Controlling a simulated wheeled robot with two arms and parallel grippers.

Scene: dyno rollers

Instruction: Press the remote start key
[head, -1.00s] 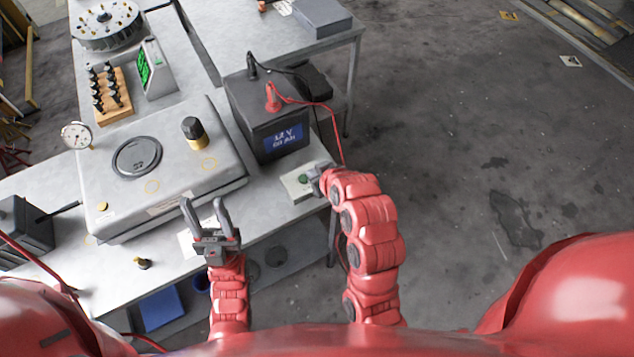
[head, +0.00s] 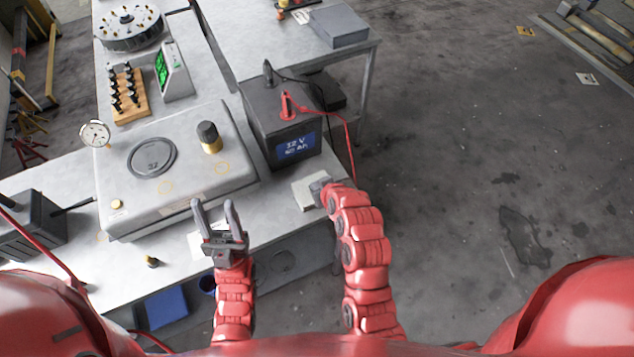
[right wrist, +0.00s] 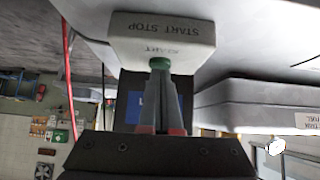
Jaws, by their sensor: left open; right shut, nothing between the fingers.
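A small pale key box (head: 309,194) lies on the bench near its right edge, in front of the black battery. My right gripper (head: 320,187) is at the box and hides the key in the head view. My left gripper (head: 214,205) is open and empty above the bench's front part.
The battery (head: 284,125) with a red lead stands just behind the key box. A green-lit display (head: 170,72) stands further back. Open floor lies to the right.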

